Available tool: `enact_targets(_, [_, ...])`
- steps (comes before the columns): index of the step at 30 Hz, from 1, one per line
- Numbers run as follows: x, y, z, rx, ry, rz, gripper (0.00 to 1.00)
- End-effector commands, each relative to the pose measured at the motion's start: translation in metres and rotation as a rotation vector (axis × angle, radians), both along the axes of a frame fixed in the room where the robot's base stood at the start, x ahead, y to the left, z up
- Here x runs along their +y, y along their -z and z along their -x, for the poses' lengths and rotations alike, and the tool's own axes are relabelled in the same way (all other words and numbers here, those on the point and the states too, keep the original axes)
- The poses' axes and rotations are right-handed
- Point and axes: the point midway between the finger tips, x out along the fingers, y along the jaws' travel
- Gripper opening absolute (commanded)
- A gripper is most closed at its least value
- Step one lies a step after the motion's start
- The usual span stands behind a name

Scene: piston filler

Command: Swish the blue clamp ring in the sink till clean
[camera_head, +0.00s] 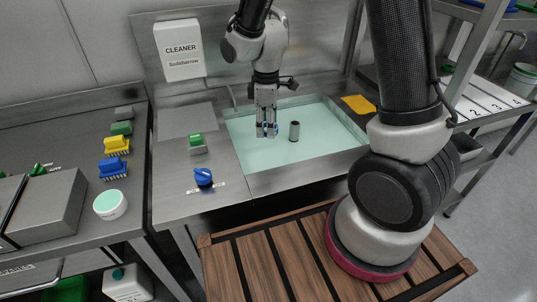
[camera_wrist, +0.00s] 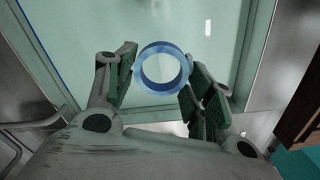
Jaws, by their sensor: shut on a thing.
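The blue clamp ring (camera_wrist: 163,88) sits between the fingertips of my gripper (camera_wrist: 160,74) in the wrist view. My gripper is shut on it, with a green-padded finger on each side. In the head view my gripper (camera_head: 266,132) points down over the left part of the sink (camera_head: 243,159), which holds pale green liquid. Only a little blue of the ring shows there between the fingers. I cannot tell whether the ring touches the liquid. Any dirt on the ring is too small to tell.
A dark cylinder (camera_head: 294,131) stands in the sink just right of my gripper. Brushes (camera_head: 116,145) lie further left.

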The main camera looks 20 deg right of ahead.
Motion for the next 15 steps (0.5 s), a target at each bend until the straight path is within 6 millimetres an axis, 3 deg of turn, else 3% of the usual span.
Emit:
enact_targets(10, [0.0,-0.001,0.0,-0.001,0.0,0.0,0.28])
enact_targets(15, [0.0,-0.014,-0.001,-0.003,0.0,-0.001,0.28])
